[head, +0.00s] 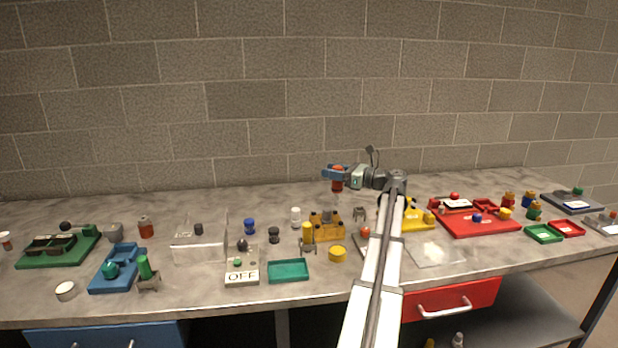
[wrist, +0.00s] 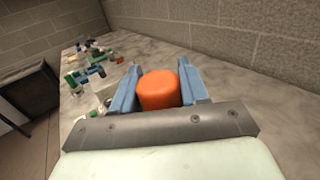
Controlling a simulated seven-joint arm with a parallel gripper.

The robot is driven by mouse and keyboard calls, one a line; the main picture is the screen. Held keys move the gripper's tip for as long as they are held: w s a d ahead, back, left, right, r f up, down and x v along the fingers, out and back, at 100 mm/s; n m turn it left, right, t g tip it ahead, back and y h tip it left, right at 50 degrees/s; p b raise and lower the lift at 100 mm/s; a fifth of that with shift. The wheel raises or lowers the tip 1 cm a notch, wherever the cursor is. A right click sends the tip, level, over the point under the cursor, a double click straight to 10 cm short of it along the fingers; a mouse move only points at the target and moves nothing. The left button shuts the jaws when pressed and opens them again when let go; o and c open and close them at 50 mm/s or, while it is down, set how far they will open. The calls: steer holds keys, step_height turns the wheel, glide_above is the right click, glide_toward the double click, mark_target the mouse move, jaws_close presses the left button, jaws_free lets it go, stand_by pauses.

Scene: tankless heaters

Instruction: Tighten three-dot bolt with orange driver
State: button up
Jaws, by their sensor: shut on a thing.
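My gripper (head: 335,174) is shut on the orange driver (head: 337,185), with a blue finger on each side of it. The driver hangs upright in the air, above and slightly behind the yellow block (head: 329,232). In the wrist view, the driver's rounded orange top (wrist: 158,90) sits between the blue fingers, and its lower end is hidden. The yellow block stands on the table and has small dark bolts (head: 326,215) on its top. The dot marks are too small to read, so I cannot tell which is the three-dot bolt.
A yellow-handled tool in a grey stand (head: 308,236) is at the block's front left, and a yellow cylinder (head: 337,253) is in front. A white bottle (head: 295,216) is left, an empty grey stand (head: 359,213) right. The table behind the block is clear.

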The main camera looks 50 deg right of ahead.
mark_target(338, 190)
steer(key=shift+s+d+r, duration=0.1)
steer(key=shift+s+d, duration=0.55)
steer(key=shift+f, duration=3.75)
stand_by(0.7)
steer(key=shift+r, duration=3.55)
